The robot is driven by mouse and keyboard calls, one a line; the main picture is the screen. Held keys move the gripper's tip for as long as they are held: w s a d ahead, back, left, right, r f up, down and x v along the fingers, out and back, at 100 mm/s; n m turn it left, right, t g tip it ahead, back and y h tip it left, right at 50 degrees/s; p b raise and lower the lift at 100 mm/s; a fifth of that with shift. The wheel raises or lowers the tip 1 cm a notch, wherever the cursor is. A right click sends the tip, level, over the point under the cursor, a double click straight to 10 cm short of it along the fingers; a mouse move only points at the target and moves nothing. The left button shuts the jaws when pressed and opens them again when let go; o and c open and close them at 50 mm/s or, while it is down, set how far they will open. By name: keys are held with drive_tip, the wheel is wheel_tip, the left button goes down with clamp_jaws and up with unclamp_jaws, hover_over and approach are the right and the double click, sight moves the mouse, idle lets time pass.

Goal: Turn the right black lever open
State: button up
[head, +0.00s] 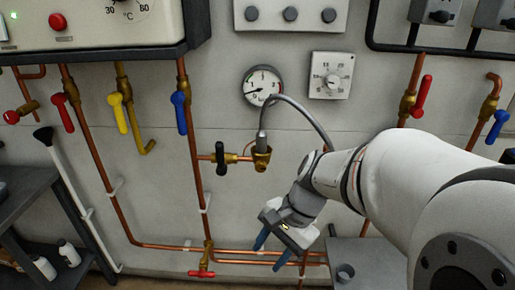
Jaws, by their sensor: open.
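A black lever (221,158) sits on a brass valve in the short horizontal copper pipe, left of centre in the head view. The lever stands upright, across the pipe's line. Another black piece (43,135) tops a slanting white pipe at the far left; I cannot tell whether it is a lever. My gripper (271,250) is open, with two blue fingers pointing down. It is empty and appears lower and to the right of the black lever, apart from it.
A brass fitting (261,158) with a grey cable is right of the lever. Red (65,112), yellow (118,113) and blue (181,112) levers hang left. A red tap (201,273) is below. A grey box (375,260) stands lower right. A dark shelf (30,225) stands left.

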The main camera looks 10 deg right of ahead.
drive_tip(key=w+d+f+m+t+y+b, duration=0.2)
drive_tip(key=w+d+m+t+y, duration=0.15)
drive_tip(key=w+m, duration=0.45)
drive_tip(key=w+d+f+m+t+y+b, duration=0.25)
drive_tip(key=w+m+y, duration=0.2)
drive_tip(key=m, duration=0.65)
drive_tip(key=w+d+f+m+t+h+b, duration=0.1)
drive_tip(key=w+d+m+t+h, duration=0.15)
drive_tip(key=d+m+t, duration=0.45)
drive_tip(key=w+d+f+m+t+h+b, duration=0.1)
drive_tip(key=w+d+f+m+t, duration=0.2)
drive_tip(key=d+m, duration=0.65)
drive_tip(key=shift+t, duration=0.7)
drive_tip(key=x, duration=0.5)
drive_tip(key=r+x, duration=0.1)
drive_tip(key=x, duration=0.1)
drive_tip(key=shift+w+a+r, duration=0.15)
drive_tip(key=shift+a, duration=0.1)
clamp_jaws()
